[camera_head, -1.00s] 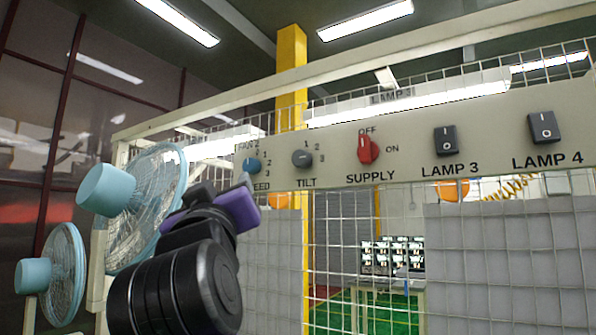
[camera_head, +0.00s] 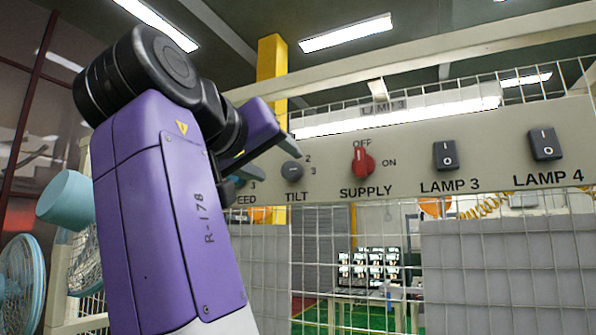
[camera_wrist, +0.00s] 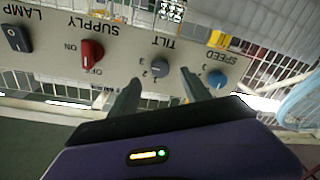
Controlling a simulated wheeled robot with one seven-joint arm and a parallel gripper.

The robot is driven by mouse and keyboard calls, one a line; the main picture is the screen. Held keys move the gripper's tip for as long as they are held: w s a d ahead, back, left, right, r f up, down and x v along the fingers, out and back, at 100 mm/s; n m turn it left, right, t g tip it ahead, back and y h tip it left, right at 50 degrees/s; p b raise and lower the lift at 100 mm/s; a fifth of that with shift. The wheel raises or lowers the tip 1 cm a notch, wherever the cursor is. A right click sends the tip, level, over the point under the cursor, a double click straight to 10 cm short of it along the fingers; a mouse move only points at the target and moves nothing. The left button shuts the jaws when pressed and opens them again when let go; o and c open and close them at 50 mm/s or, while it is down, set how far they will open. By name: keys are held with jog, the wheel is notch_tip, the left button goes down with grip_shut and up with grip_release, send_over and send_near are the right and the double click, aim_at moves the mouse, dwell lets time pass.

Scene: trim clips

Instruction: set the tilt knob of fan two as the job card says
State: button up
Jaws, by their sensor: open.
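The grey tilt knob (camera_head: 292,172) is on the beige panel above the word TILT, with the marks 2 and 3 in sight beside it. Its pointer is too small to read. In the wrist view the tilt knob (camera_wrist: 159,70) appears upside down, between my gripper's two fingers. My gripper (camera_head: 262,155) is open and empty, just left of the knob in the head view; I cannot tell the distance to the panel. The blue speed knob (camera_wrist: 217,79) sits beside it. A light blue fan (camera_head: 66,200) is partly behind my arm. No job card shows.
The red supply knob (camera_head: 362,162) stands right of the tilt knob, its handle upright towards OFF. The lamp 3 switch (camera_head: 445,155) and lamp 4 switch (camera_head: 544,143) are farther right. Wire mesh surrounds the panel. Another fan (camera_head: 20,280) stands at the left.

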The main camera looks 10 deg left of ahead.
aim_at(289, 170)
jog(key=p+x, duration=0.2)
jog(key=x, duration=0.3)
jog(key=shift+r, duration=0.15)
jog(key=shift+w+d, duration=0.1)
jog(key=shift+w, duration=0.55)
grip_shut()
